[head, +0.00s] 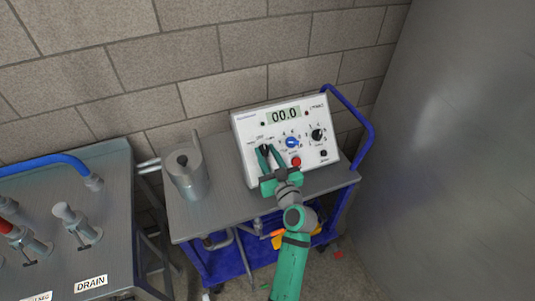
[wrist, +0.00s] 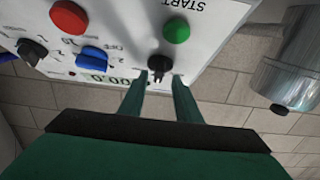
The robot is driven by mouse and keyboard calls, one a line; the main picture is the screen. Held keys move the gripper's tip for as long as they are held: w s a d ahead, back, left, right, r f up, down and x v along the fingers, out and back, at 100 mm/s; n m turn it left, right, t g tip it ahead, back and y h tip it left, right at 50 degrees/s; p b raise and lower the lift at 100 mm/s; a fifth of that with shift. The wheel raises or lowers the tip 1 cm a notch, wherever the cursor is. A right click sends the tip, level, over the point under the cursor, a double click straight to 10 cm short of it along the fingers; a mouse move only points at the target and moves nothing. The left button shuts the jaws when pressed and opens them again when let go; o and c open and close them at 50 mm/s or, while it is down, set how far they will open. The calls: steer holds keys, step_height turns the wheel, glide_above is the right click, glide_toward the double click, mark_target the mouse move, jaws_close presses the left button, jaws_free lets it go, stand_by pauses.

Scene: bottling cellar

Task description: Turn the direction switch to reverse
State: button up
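The white control box (head: 245,125) stands on a cart with its sloped panel facing me, its display reading 00.0. The black switch at the panel's left (head: 265,148), which I take for the direction switch, shows between my fingers. In the wrist view the black switch (wrist: 158,65) appears upside down, its pointer towards the display side, roughly upright on the panel. My gripper (head: 267,152) is open, with one finger at each side of the switch. In the wrist view the gripper (wrist: 160,80) shows gaps beside the switch; contact is not visible. The small labels are unreadable.
A blue knob (head: 292,142), another black knob (head: 317,135) and a red button (wrist: 70,17) share the panel. A green START button (wrist: 176,30) sits close to the switch. A metal canister (head: 188,178) stands left on the cart top (head: 225,205). A brick wall is behind.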

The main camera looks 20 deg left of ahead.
steer(key=shift+d, duration=0.15)
jaws_close()
steer(key=shift+d+n, duration=0.1)
steer(key=shift+n, duration=0.2)
steer(key=n+g+y, duration=0.1)
steer(key=n, duration=0.1)
steer(key=n+g+y, duration=0.1)
steer(key=n, duration=0.1)
steer(key=n+g+y, duration=0.1)
steer(key=shift+w+d+r+n+g, duration=0.1)
steer(key=shift+w+d+n+g, duration=0.1)
steer(key=shift+w+n+g, duration=0.15)
steer(key=n+g+y, duration=0.1)
steer(key=n+g, duration=0.2)
steer(key=n, duration=0.2)
steer(key=shift+n+g, duration=0.25)
steer(key=shift+g, duration=0.1)
steer(key=shift+a+n, duration=0.1)
steer(key=shift+n, duration=0.2)
jaws_free()
steer(key=shift+w, duration=0.1)
steer(key=v, duration=1.1)
